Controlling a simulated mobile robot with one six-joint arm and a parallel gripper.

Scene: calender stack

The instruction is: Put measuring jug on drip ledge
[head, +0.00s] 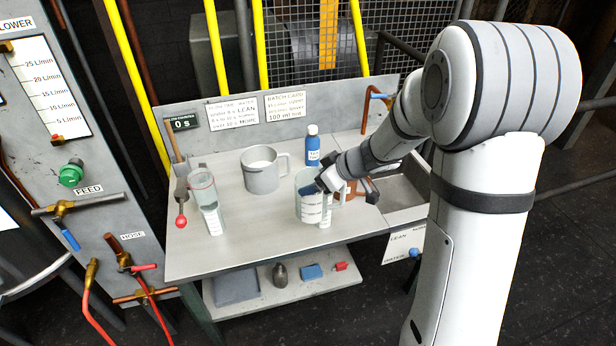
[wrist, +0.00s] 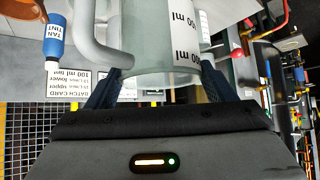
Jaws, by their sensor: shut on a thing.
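The measuring jug (head: 312,211) is a clear vessel with white volume markings, at the front middle of the grey bench in the head view. My gripper (head: 318,188) reaches in from the right and is shut on it near its upper part. I cannot surely identify the drip ledge; a grey basin-like ledge (head: 408,190) lies at right, partly behind my arm.
A grey metal mug (head: 261,173) stands left of the jug, a blue bottle (head: 312,150) behind it, and a copper-coloured vessel (head: 347,188) close at its right. A copper pipe (head: 367,105) rises at the back right.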

